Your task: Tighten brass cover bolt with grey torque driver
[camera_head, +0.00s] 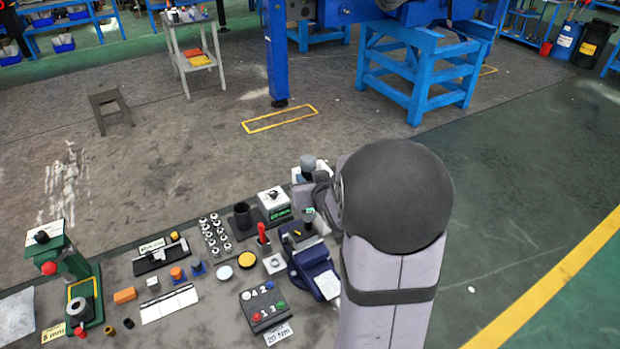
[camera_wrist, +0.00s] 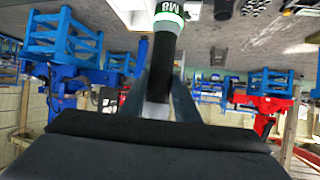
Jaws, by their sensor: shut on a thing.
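My gripper (camera_head: 322,192) is shut on the grey torque driver (camera_head: 308,214), left of my dark round wrist joint. The driver's green-banded part shows just above a dark block on a blue vise (camera_head: 316,268). A small yellow spot on that block, perhaps the brass cover bolt (camera_head: 297,233), lies beside the driver. I cannot tell whether the driver touches anything; its tip is hidden.
Left of the vise stand a red-handled tool (camera_head: 262,233), a rack of several pale sockets (camera_head: 214,235), and a black button box (camera_head: 264,305). A green press (camera_head: 70,270) stands at the far left. A box with a green display (camera_head: 274,204) is behind the vise.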

